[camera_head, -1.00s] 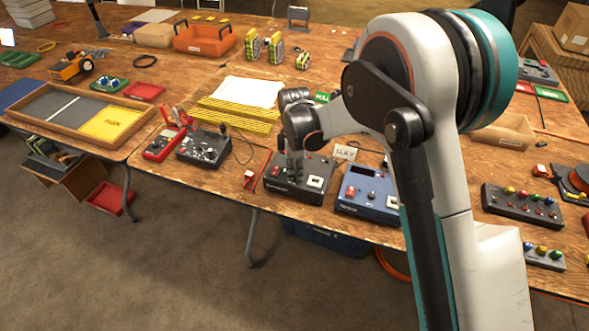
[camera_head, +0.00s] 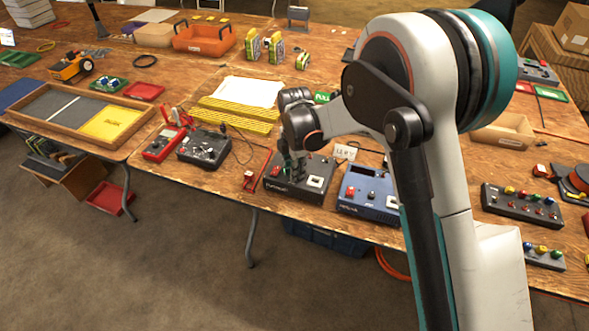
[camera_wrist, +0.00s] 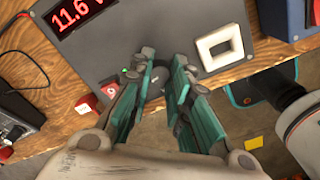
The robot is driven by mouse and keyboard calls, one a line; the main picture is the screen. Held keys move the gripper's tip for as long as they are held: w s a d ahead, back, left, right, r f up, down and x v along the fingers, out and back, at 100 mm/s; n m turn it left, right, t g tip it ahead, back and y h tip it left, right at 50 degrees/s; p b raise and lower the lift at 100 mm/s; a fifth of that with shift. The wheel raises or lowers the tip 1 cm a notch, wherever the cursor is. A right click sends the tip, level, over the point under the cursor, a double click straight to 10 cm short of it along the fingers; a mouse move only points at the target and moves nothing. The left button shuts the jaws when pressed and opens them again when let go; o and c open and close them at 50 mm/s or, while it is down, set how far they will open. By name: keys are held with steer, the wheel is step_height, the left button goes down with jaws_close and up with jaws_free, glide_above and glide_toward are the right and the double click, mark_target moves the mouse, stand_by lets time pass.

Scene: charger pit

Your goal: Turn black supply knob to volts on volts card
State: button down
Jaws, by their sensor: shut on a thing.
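The grey supply box (camera_head: 320,168) stands near the table's front edge in the head view. In the wrist view its panel (camera_wrist: 195,20) shows a red display (camera_wrist: 78,12) reading about 11.6 V, partly cut off. My gripper (camera_wrist: 161,74) is on the panel, its fingers closed around the black supply knob (camera_wrist: 159,73), which is mostly hidden between the fingertips. The gripper also shows in the head view (camera_head: 297,171), over the box. The small white volts card (camera_head: 345,152) stands behind the box; its writing is too small to read surely.
A blue box (camera_head: 368,193) stands close to the right of the supply. A red-cased meter (camera_head: 160,147) and a dark device (camera_head: 204,147) lie to the left, with cables nearby. A square white frame (camera_wrist: 220,47) sits on the panel beside my fingers.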

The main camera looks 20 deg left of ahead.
steer(key=c, duration=1.5)
jaws_free()
steer(key=shift+o, duration=0.2)
step_height(320, 180, up, 12)
